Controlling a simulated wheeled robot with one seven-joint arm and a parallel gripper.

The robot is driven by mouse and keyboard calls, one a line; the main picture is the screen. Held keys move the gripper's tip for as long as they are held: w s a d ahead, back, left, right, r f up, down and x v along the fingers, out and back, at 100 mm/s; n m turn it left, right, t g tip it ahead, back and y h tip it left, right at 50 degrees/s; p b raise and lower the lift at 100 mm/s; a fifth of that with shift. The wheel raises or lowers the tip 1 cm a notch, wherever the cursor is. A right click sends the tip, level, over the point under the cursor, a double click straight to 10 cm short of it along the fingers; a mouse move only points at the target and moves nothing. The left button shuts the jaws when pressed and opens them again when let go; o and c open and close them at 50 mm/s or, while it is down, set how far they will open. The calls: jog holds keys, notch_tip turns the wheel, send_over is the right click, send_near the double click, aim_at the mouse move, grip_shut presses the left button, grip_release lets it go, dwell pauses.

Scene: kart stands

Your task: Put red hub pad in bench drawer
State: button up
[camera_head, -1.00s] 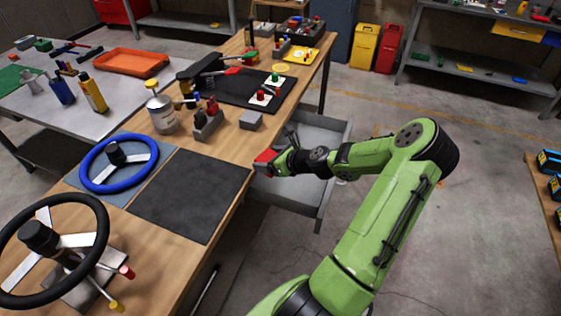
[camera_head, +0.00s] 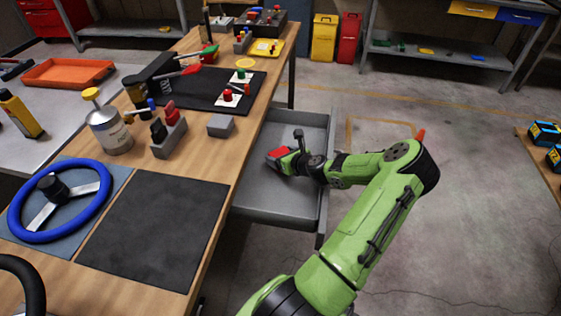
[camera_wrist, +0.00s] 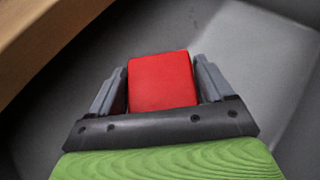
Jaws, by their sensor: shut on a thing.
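The red hub pad (camera_wrist: 161,80) is a red block held between the two fingers of my gripper (camera_wrist: 161,85) in the wrist view. In the head view my gripper (camera_head: 277,157) is over the open bench drawer (camera_head: 265,205), with the red pad at its tip. The drawer is grey and pulled out from the right side of the wooden bench. The wrist view shows the grey drawer interior (camera_wrist: 255,60) around the pad. I cannot tell whether the pad touches the drawer floor.
The wooden bench (camera_head: 200,155) edge runs along the drawer's left side. On the bench are a blue steering wheel (camera_head: 20,222), a dark mat (camera_head: 155,225), a paint can (camera_head: 109,133) and a small grey block (camera_head: 221,126). Open floor lies to the right.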

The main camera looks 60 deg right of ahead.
jog(key=shift+f, duration=0.65)
jog(key=shift+r, duration=0.1)
